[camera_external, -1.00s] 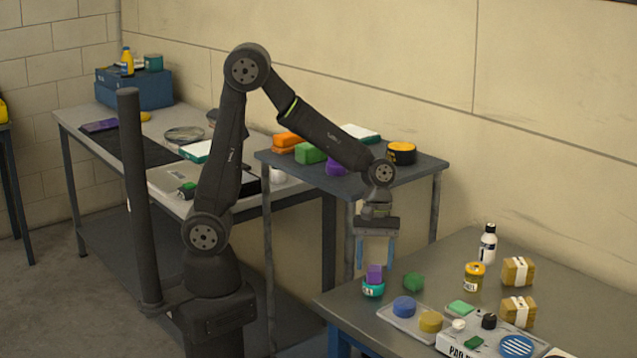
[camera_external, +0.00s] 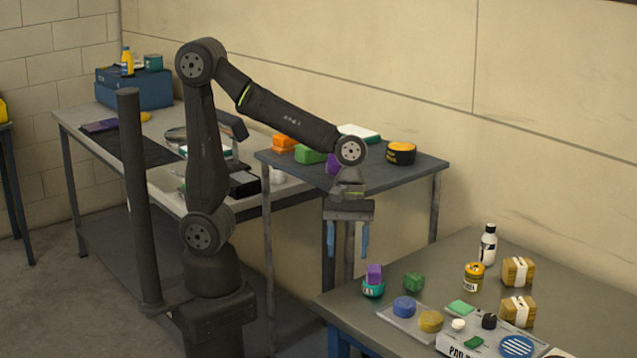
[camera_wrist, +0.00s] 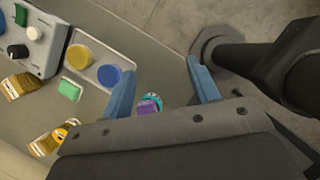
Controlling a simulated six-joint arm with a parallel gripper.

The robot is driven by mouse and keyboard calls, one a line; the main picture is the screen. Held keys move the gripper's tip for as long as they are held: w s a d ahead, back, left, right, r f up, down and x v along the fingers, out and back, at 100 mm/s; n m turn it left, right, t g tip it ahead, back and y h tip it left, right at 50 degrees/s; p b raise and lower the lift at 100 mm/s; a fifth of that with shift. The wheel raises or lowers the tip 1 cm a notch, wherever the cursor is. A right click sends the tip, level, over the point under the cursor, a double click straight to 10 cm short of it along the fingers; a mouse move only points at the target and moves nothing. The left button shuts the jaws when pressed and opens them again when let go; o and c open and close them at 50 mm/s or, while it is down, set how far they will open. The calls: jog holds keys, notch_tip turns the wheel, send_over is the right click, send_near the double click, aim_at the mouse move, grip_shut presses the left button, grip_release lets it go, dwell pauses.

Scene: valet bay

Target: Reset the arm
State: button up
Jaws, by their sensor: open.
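In the wrist view my gripper (camera_wrist: 162,88) also shows open. A purple block (camera_external: 375,274) sits on a teal jar (camera_external: 373,290) at the left end of the front table, below and right of the fingers. The purple block (camera_wrist: 148,106) and teal jar (camera_wrist: 152,99) also show between the fingers in the wrist view, farther below.
The front table (camera_external: 470,250) holds a green block (camera_external: 414,282), a tray with blue (camera_external: 404,307) and yellow (camera_external: 430,321) pucks, a control box, a yellow jar, sponges and a white bottle (camera_external: 488,244). The middle table (camera_external: 400,178) behind my arm carries several blocks.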

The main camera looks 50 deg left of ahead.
jog(key=w+d+f+n, duration=0.1)
jog(key=w+d+f, duration=0.1)
jog(key=w, duration=0.8)
jog(key=w+d+f+n+t, duration=0.1)
jog(key=w+d+f+n, duration=0.1)
jog(key=w, duration=0.9)
jog(key=w+d+f+n+h, duration=0.1)
jog(key=w+d+f, duration=0.1)
jog(key=w, duration=0.8)
jog(key=shift+w+d+f+n+t, duration=0.15)
jog(key=shift+d+f+n+t, duration=0.15)
jog(key=shift+f+n, duration=0.1)
